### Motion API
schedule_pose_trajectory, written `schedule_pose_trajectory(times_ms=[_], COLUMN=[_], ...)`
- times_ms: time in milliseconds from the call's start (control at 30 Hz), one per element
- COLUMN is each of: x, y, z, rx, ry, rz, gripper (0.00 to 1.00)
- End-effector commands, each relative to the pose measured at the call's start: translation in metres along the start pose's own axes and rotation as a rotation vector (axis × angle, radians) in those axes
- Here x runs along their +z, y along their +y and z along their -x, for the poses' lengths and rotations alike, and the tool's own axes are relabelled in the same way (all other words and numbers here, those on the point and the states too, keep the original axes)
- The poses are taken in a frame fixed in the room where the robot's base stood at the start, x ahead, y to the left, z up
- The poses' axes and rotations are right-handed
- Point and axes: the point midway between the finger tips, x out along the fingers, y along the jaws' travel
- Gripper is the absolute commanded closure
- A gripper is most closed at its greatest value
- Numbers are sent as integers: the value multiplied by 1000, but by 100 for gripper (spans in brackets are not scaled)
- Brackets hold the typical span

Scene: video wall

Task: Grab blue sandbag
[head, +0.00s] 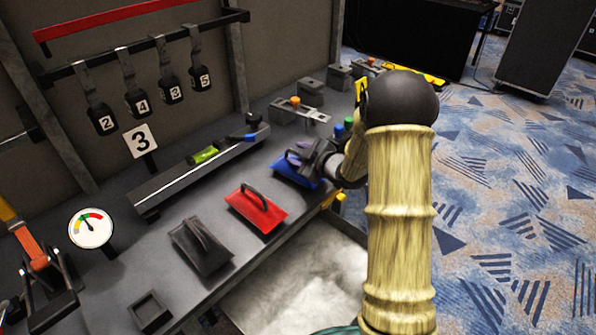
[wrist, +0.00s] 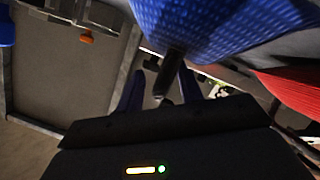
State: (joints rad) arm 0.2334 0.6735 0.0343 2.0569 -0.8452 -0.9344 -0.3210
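The blue sandbag (head: 283,172) lies on the grey bench near its front edge in the head view, with a dark handle on top. It fills the upper middle of the wrist view (wrist: 215,25). My gripper (head: 303,157) is at the sandbag's handle and covers part of the bag. In the wrist view my gripper's fingers (wrist: 163,82) stand apart. The dark handle (wrist: 174,62) shows between them, nearer the right finger, with a gap on the left. Firm contact with the handle cannot be seen.
A red sandbag (head: 258,209) and a black sandbag (head: 202,247) lie left of the blue one. A dark rail with a green level (head: 206,155) runs behind them. Clamps and blocks (head: 296,110) stand farther back. A metal tray (head: 298,285) sits below the bench front.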

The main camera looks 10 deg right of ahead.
Motion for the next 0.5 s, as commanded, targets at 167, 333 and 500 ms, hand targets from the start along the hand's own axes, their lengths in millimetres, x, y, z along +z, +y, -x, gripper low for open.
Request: schedule_pose_trajectory(times_ms=[167,333,500], x=[-2,-3,-3], y=[-2,-3,-3], z=[-1,-2,-2], rx=[-4,-5,-6], ry=[3,4,5], rz=[1,2,2], gripper=[85,100,100])
